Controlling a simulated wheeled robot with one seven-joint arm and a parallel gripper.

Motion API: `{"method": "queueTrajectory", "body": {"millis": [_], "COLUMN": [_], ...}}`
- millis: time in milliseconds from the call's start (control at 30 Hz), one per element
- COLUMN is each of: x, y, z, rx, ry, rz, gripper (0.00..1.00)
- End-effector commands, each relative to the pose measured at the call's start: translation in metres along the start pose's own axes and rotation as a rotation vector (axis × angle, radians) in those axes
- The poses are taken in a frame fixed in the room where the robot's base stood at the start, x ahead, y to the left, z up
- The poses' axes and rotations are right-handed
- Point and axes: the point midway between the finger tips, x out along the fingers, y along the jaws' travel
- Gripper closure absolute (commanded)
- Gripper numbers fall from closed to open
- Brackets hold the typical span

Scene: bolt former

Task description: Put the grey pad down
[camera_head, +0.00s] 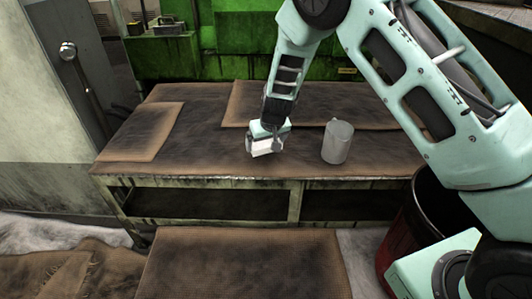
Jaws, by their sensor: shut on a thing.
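My gripper (268,135) points down over the front half of the workbench, left of a metal mug. It is shut on a pale grey pad (265,148), a small blocky piece showing below and in front of the fingers. The fingers are mostly hidden by the wrist and the pad. I cannot tell whether the pad touches the bench top or hangs a little above it.
The worn brown workbench (200,158) has mats at its left (145,130) and back. The grey mug (338,142) stands upright right of my gripper. A dark red drum (405,240) stands at the bench's right end. Bench top left of the gripper is clear.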

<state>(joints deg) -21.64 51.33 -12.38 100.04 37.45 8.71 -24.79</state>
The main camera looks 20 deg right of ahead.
Motion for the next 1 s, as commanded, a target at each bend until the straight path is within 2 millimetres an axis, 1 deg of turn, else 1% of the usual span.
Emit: {"method": "queueTrajectory", "body": {"millis": [233,600,633,867,967,1000], "x": [0.031,0.035,0.034,0.032,0.026,0.021], "y": [0.000,0.000,0.000,0.000,0.000,0.000], "z": [0.013,0.015,0.014,0.014,0.013,0.012], "rx": [0.000,-0.001,0.000,-0.001,-0.001,-0.001], "ry": [-0.001,-0.001,0.000,0.000,0.000,0.001], "rz": [0.000,0.000,0.000,0.000,0.000,0.000], "gripper": [0.27,0.27,0.00,0.00,0.00,0.00]}}
